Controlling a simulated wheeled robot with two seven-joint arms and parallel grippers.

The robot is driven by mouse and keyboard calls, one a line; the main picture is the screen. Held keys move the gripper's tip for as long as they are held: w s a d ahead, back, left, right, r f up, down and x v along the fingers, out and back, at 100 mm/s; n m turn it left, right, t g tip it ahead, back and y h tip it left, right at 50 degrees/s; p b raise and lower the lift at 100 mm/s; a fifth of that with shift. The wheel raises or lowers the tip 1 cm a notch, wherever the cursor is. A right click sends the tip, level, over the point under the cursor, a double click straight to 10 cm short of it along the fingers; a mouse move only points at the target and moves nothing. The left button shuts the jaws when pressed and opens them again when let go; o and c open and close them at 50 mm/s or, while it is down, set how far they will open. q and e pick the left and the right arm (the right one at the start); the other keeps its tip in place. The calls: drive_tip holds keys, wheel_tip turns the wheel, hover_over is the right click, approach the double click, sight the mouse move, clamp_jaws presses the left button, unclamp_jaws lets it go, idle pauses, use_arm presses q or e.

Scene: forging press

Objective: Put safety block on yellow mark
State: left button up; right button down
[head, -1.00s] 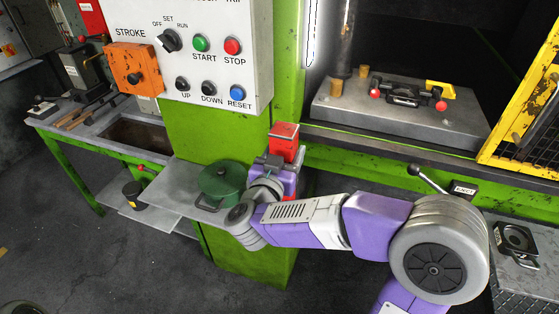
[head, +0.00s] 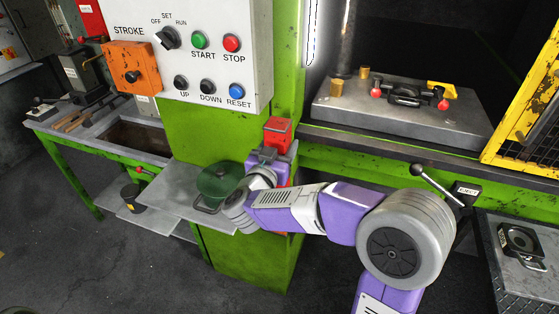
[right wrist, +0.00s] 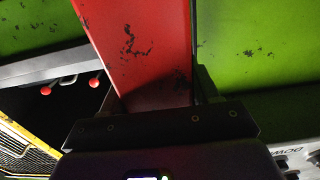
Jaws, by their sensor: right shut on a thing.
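The red safety block (head: 278,131) stands roughly upright in my right gripper (head: 273,158), in front of the green press column. In the right wrist view the block (right wrist: 145,45) rises between the two dark fingers of the gripper (right wrist: 155,92), which is shut on it. Its worn red face shows, with green press frame on both sides. Its lower part is largely hidden by my gripper and arm in the head view. I cannot make out a yellow mark on the press bed in either view. My left gripper is not in view.
A grey die block (head: 330,112) with a black tool and red knobs sits in the press opening. A green pot (head: 220,182) stands on a shelf left of my gripper. The control box (head: 205,60) overhangs the left side. A yellow guard (head: 525,110) borders the right.

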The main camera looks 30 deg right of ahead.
drive_tip(key=f+b, duration=0.1)
drive_tip(key=f, duration=0.1)
drive_tip(key=f+b, duration=0.1)
drive_tip(key=f, duration=0.1)
drive_tip(key=shift+w+d+f, duration=0.1)
drive_tip(key=shift+w+f, duration=0.1)
drive_tip(key=shift+f+b, duration=0.1)
drive_tip(key=shift+b, duration=0.2)
drive_tip(key=shift+c, duration=1.4)
unclamp_jaws()
drive_tip(key=shift+f, duration=0.15)
drive_tip(key=p+v, duration=0.2)
drive_tip(key=v, duration=1)
